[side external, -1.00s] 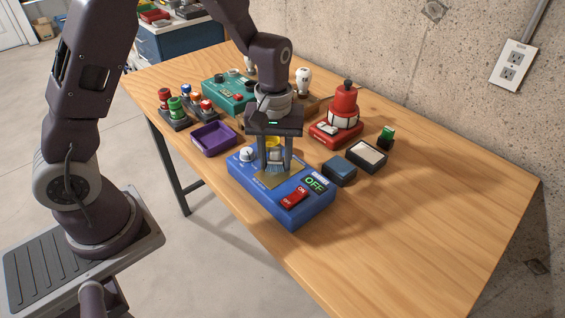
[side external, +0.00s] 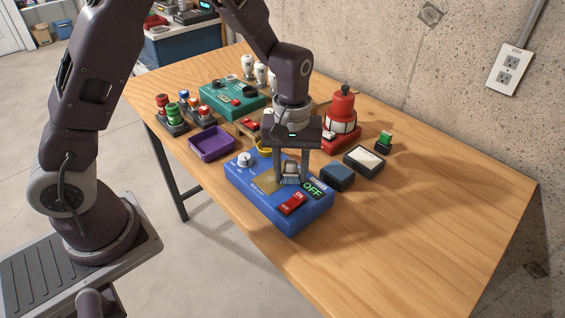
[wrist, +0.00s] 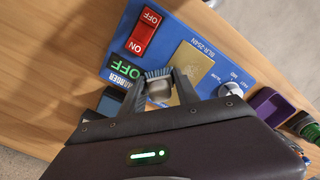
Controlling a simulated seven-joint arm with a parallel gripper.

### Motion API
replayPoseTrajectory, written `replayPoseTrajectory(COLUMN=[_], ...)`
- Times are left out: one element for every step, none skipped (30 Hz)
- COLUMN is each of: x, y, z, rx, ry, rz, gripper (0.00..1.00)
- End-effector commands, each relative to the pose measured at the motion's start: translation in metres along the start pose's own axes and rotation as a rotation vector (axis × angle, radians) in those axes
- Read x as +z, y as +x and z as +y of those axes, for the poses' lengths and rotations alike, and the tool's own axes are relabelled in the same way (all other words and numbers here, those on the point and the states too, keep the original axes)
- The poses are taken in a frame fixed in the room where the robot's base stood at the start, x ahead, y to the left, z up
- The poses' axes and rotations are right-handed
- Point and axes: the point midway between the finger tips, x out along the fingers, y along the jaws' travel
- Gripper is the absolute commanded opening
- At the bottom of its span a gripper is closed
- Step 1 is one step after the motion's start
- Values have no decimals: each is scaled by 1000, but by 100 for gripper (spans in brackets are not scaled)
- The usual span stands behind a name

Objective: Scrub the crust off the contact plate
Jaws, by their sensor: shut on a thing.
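The blue panel box (side external: 258,201) sits near the table's front edge, with a gold contact plate (side external: 266,184), a white knob, a red switch and a green OFF display. In the wrist view the contact plate (wrist: 195,62) looks clean gold where it shows; I cannot make out crust. My gripper (side external: 291,177) is shut on a brush (side external: 291,172) with a pale body and dark bristles. The brush (wrist: 159,88) is over the side of the panel toward the display, beside the plate. I cannot tell if its bristles touch the panel.
A purple tray (side external: 212,156) lies left of the panel. A blue block (side external: 337,177) and a white-topped dark box (side external: 364,162) stand to the right. A red beacon (side external: 342,112) and a teal box (side external: 222,101) are behind. The table's right side is clear.

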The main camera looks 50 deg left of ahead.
Motion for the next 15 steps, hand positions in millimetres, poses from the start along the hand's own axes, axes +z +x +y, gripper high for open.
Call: replayPoseTrajectory(x=[4,4,3,3,3,3,3,3,3,3,3,3,3,3,3], y=[0,-2,-4,-13,-21,-28,-29,-32,-35,-38,-41,-44,-47,-50,-53], z=[3,4,4,4,4,3,3,3,3,3,3,3,3,3,2], rx=[0,1,1,4,5,3,1,1,1,1,2,2,1,1,1], ry=[3,2,1,1,1,0,0,0,0,0,0,0,0,0,0], rz=[0,0,0,2,4,3,2,2,1,1,2,1,1,2,1], gripper=[0,0,0,0,0,0,0,0,0,0,0,0,0,0,0])
